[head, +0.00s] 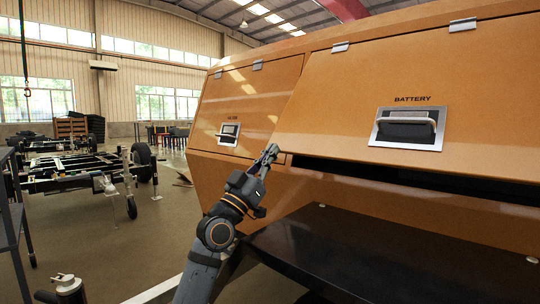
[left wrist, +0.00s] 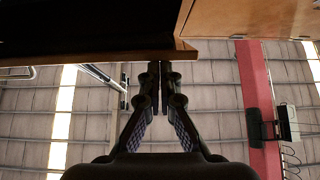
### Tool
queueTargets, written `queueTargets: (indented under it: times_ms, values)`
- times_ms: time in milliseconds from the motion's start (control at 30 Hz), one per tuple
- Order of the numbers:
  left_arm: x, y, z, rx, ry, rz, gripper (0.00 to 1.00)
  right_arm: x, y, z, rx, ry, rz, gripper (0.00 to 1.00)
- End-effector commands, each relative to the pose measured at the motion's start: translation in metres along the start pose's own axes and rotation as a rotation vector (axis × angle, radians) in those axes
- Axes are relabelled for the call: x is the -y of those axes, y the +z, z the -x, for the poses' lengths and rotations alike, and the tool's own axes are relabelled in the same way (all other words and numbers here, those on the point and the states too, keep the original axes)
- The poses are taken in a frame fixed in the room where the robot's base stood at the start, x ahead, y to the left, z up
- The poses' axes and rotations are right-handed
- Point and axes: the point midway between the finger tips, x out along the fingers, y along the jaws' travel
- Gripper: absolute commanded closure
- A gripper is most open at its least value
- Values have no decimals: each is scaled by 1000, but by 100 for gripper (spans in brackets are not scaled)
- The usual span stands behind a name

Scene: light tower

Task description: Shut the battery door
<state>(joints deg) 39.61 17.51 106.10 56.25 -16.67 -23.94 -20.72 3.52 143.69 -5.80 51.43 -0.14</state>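The battery door (head: 350,105) is a large orange panel hinged at its top, with a BATTERY label and a dark latch handle (head: 407,128) in a silver frame. Its lower edge stands out from the orange body, with a dark gap (head: 420,180) beneath. My left gripper (head: 268,155) is at the door's lower left corner. In the left wrist view its fingers (left wrist: 159,75) are together with nothing visible between them, their tips by an orange edge (left wrist: 95,58). I cannot tell whether they touch it. My right gripper is out of view.
A second orange door (head: 235,105) with its own latch is to the left. A black shelf (head: 350,255) juts out below the battery door. A wheeled chassis (head: 85,175) stands on the open floor at the left.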

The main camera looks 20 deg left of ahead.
Motion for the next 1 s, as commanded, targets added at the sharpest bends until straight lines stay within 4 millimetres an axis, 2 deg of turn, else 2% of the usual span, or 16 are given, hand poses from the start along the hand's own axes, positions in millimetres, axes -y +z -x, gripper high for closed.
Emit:
queueTargets:
  times_ms: [133, 633, 767, 1000]
  values:
    - [0, 6, 4, 3, 0, 0, 100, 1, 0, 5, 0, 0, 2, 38]
    - [0, 3, 2, 1, 0, 0, 100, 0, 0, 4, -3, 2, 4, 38]
    - [0, -13, -10, -3, 2, -1, 100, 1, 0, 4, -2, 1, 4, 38]
    - [0, -54, -44, -4, 1, 0, 100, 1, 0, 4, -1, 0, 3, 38]
